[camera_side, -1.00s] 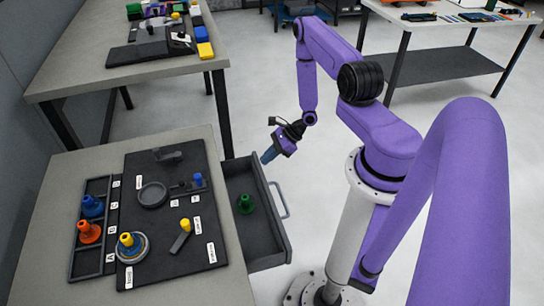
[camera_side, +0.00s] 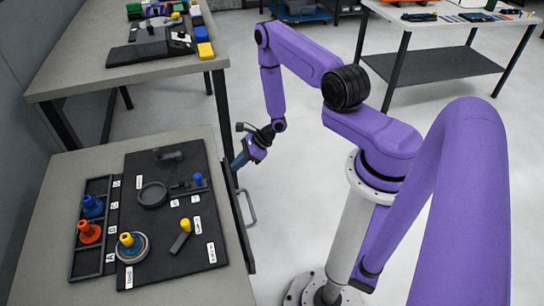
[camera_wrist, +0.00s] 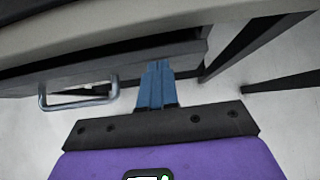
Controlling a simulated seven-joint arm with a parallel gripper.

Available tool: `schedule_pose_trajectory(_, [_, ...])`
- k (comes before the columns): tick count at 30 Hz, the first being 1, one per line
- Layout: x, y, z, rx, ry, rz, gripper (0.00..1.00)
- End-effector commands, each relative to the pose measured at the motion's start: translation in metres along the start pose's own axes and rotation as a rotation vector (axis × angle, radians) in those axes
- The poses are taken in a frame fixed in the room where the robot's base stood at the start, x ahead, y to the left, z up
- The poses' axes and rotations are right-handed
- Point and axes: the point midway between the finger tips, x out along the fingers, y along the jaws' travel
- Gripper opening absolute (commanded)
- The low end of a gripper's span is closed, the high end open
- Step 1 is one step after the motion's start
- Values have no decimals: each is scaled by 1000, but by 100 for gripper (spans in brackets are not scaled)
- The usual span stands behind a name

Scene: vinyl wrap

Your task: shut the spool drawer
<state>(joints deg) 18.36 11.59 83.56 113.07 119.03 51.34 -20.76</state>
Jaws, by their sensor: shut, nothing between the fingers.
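The spool drawer (camera_side: 236,215) is under the right edge of the near table in the side view. Only its dark front and its grey handle (camera_side: 249,207) show, and the front is close to the table edge. The drawer's inside and the green spool are hidden. In the wrist view the drawer front (camera_wrist: 120,75) lies across the upper part, with the handle (camera_wrist: 80,101) at left. My gripper (camera_side: 238,162) is shut and empty, its blue fingertips at the far end of the drawer front. In the wrist view the fingers (camera_wrist: 157,75) meet the front, seemingly touching it.
A dark mat (camera_side: 140,222) on the near table carries a round holder, a blue peg and a yellow-knobbed lever. A rack (camera_side: 85,259) at left holds blue and orange spools. Another table (camera_side: 80,70) stands behind.

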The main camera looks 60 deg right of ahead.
Motion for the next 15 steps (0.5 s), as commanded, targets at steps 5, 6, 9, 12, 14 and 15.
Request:
schedule_pose_trajectory(5, [-5, 0, -5, 3, 1, -1, 0])
schedule_pose_trajectory(6, [-8, -1, -8, 4, 1, -2, 0])
schedule_pose_trajectory(9, [-19, -1, -19, 7, 0, -4, 0])
schedule_pose_trajectory(12, [-34, -1, -31, 7, 1, -5, 0])
schedule_pose_trajectory(14, [-48, -2, -29, 3, 0, -4, 0])
schedule_pose_trajectory(15, [-56, -1, -28, 3, 0, -5, 0])
